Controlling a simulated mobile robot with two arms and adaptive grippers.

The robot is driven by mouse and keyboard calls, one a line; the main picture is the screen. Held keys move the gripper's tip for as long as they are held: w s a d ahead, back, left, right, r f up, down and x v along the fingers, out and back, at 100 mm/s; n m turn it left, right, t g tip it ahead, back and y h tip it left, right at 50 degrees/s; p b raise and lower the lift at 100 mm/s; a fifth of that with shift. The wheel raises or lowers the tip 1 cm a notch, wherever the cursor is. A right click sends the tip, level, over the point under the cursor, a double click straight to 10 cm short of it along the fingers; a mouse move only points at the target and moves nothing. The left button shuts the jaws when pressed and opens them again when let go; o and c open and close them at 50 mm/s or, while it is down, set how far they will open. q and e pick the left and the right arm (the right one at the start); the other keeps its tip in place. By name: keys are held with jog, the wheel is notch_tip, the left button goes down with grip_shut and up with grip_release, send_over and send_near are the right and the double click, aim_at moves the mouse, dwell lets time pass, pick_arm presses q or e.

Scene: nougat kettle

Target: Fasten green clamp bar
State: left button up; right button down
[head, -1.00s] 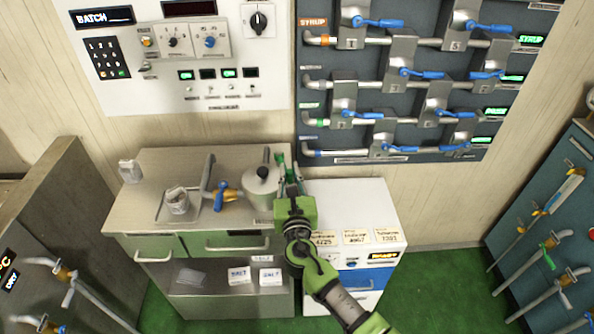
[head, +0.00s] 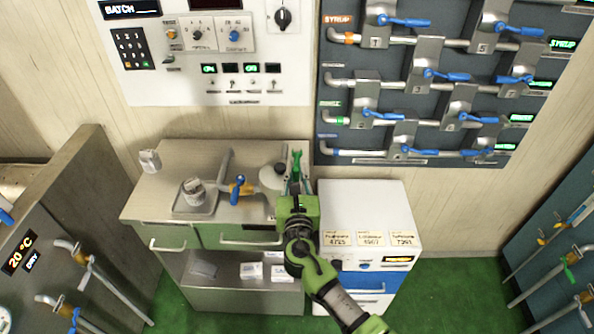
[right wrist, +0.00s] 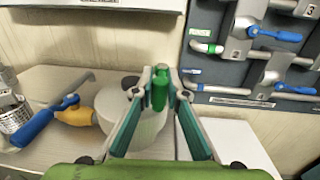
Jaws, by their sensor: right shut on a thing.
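The green clamp bar (right wrist: 159,90) stands upright between the fingertips of my right gripper (right wrist: 161,76), at the rim of the pale round kettle (right wrist: 148,128). My right gripper is shut on the bar. In the head view my right gripper (head: 296,168) reaches over the counter from the front, at the right side of the kettle (head: 269,178), and covers part of it. The bar's lower end and its seat are hidden by the fingers. My left gripper is not in view.
A blue-handled tap with a brass body (head: 240,188) and a tray (head: 195,209) with a metal cup stand left of the kettle on the counter. A white cabinet (head: 362,205) adjoins on the right. A valve panel (head: 420,95) hangs on the wall behind.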

jog(key=shift+s+a, duration=0.1)
jog(key=shift+a, duration=0.05)
jog(key=c, duration=2)
grip_release()
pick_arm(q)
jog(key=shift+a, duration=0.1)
pick_arm(e)
jog(key=shift+a, duration=0.1)
jog(key=shift+s, duration=0.55)
jog(key=s, duration=1.1)
jog(key=shift+d, duration=0.4)
jog(key=shift+w, duration=0.1)
